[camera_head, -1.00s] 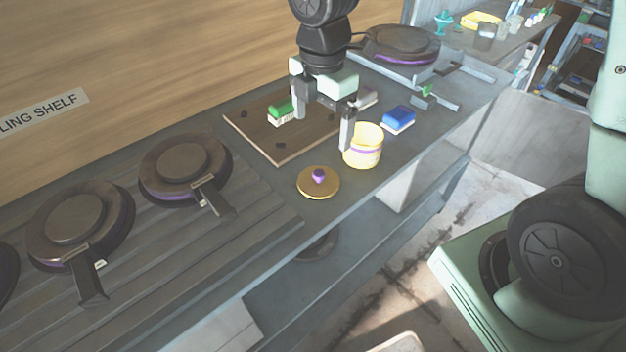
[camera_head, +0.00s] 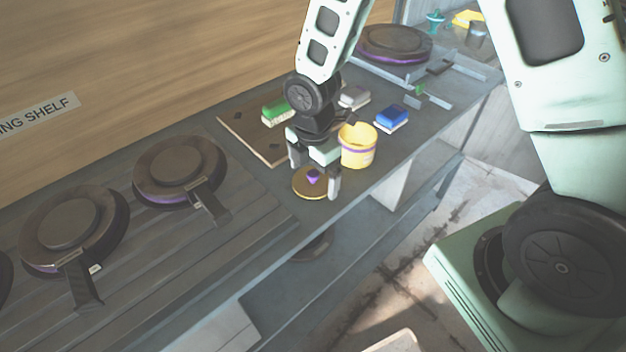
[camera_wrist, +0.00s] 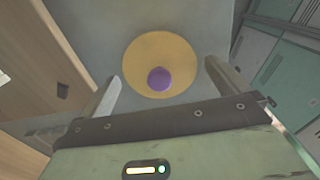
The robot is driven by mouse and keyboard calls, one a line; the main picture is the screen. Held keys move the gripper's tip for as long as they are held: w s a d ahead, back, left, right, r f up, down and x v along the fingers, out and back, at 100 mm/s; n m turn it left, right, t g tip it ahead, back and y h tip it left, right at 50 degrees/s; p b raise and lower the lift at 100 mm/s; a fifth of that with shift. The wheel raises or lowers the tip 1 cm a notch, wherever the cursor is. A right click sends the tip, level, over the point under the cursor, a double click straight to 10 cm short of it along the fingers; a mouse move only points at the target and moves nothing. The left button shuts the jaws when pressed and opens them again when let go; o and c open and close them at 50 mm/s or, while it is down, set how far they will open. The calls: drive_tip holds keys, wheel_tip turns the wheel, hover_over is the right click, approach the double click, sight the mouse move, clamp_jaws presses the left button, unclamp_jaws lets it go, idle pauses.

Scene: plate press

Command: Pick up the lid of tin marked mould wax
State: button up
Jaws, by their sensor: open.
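The round yellow lid (camera_head: 308,193) with a purple knob (camera_head: 313,177) lies flat on the grey bench. The yellow tin (camera_head: 358,147) with a purple band stands open beside it, to the right; I cannot read any marking on it. My gripper (camera_head: 315,186) is open above the lid, with a finger to either side of the knob. In the wrist view the lid (camera_wrist: 150,52) and its knob (camera_wrist: 159,79) lie between and beyond the fingertips of my gripper (camera_wrist: 164,82). I cannot tell the exact height of the fingertips above the lid.
A brown board (camera_head: 240,134) lies behind the lid. A green brush (camera_head: 275,113), a grey block (camera_head: 354,97) and a blue block (camera_head: 391,119) are near it. Round black plates (camera_head: 180,165) with handles stand to the left. The bench's front edge is close to the lid.

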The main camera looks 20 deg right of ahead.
drive_tip(key=shift+f, duration=0.25)
drive_tip(key=c, duration=0.8)
